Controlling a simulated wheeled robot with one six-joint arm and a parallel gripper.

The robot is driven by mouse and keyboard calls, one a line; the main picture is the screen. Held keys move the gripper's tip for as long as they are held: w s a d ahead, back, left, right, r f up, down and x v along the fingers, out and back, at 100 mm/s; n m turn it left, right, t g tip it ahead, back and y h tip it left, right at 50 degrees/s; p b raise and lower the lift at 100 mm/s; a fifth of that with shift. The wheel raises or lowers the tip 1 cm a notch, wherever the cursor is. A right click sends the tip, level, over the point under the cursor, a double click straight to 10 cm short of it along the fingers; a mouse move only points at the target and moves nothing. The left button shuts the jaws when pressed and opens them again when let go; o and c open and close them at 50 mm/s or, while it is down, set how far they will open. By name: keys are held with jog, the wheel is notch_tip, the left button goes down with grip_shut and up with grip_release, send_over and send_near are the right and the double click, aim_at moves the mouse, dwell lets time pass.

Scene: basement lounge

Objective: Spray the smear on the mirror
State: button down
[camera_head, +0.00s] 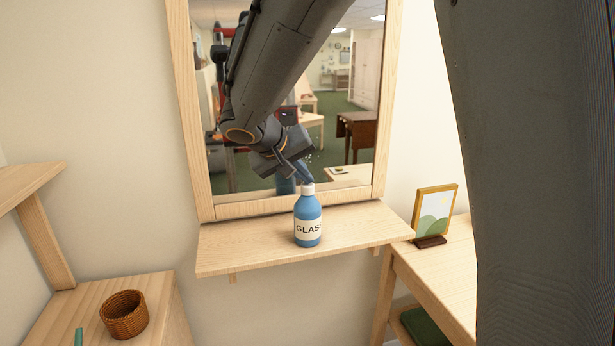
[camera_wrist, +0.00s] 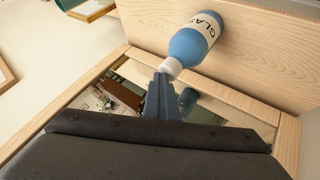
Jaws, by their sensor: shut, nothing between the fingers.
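A blue bottle (camera_head: 308,221) with a white cap and a label reading "GLAS" stands upright on the wooden shelf (camera_head: 240,251) below the mirror. The bottle (camera_wrist: 196,42) also shows in the wrist view. My gripper (camera_head: 304,178) is shut and empty, pointing down with its fingertips right at the bottle's cap. In the wrist view the closed fingertips (camera_wrist: 162,80) overlap the cap's edge; I cannot tell whether they touch. The wood-framed mirror (camera_head: 345,100) is behind my arm, which hides part of it. Small pale specks (camera_head: 314,155) show on the glass beside my gripper, possibly the smear.
A framed picture (camera_head: 435,212) stands on a wooden table (camera_head: 445,265) at the right. A woven basket (camera_head: 124,314) sits on a wooden cabinet (camera_head: 165,310) at the lower left, near another shelf (camera_head: 30,182). The shelf is clear on both sides of the bottle.

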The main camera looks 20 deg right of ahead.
aim_at(304, 186)
jog(key=shift+s+f, duration=0.25)
jog(key=shift+f, duration=0.25)
jog(key=shift+w+d+r+p, duration=0.1)
jog(key=shift+r+p, duration=0.55)
jog(key=shift+r, duration=0.95)
jog(key=shift+w+r+p, duration=0.1)
jog(key=shift+r+p, duration=0.55)
jog(key=shift+r, duration=0.95)
